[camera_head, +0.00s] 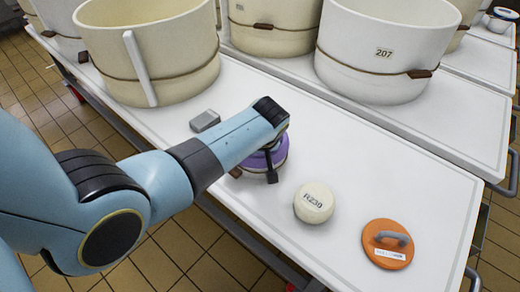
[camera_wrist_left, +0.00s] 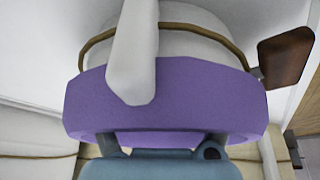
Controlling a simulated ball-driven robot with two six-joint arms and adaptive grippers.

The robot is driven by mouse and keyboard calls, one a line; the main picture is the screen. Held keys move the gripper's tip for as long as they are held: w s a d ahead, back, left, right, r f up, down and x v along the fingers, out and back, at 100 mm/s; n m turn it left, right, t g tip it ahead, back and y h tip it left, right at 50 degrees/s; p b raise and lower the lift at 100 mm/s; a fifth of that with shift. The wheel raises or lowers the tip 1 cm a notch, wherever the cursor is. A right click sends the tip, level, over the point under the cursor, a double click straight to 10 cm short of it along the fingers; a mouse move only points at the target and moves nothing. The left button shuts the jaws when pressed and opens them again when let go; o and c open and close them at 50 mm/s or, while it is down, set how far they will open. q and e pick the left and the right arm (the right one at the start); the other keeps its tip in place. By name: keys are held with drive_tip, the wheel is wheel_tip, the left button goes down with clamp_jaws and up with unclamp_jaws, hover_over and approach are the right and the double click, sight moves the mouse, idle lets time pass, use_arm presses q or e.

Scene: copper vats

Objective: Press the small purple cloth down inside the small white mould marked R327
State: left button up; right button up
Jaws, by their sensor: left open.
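The purple cloth (camera_head: 258,160) shows as a ring around the upper part of a small pale mould (camera_head: 262,172) on the white table, partly hidden under my left gripper. In the left wrist view the cloth (camera_wrist_left: 180,95) is a wide purple band around the white mould (camera_wrist_left: 200,45), which has a brown cord, a brown wooden block and an upright white strip. No R327 mark shows. My left gripper (camera_head: 268,163) is open over the cloth, its fingers pointing down; whether it touches the cloth cannot be told. My right gripper is not in view.
A round white piece marked R230 (camera_head: 314,202) and an orange disc with a grey handle (camera_head: 388,244) lie to the right. A grey block (camera_head: 205,121) lies behind my arm. Large vats, one marked 207 (camera_head: 383,53), stand at the back. The table's front edge is close.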

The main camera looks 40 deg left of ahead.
use_arm(q)
drive_tip(key=shift+r, duration=0.1)
drive_tip(key=v, duration=1.2)
drive_tip(key=s+a+r+m+h, duration=0.1)
drive_tip(key=s+r+m, duration=0.35)
drive_tip(key=s, duration=0.65)
drive_tip(key=s+a+r+m+h, duration=0.1)
drive_tip(key=s+r+m, duration=0.35)
drive_tip(key=s, duration=0.65)
drive_tip(key=s+a+f+g, duration=0.1)
drive_tip(key=s+f, duration=0.1)
drive_tip(key=f, duration=1.2)
drive_tip(key=s+a+f, duration=0.1)
drive_tip(key=s+f, duration=0.1)
drive_tip(key=f, duration=1.2)
drive_tip(key=s+a+f+g, duration=0.1)
drive_tip(key=s+f, duration=1.2)
drive_tip(key=s, duration=0.4)
drive_tip(key=shift+s+f+g, duration=0.15)
drive_tip(key=shift+f+g, duration=0.15)
drive_tip(key=shift+f, duration=0.1)
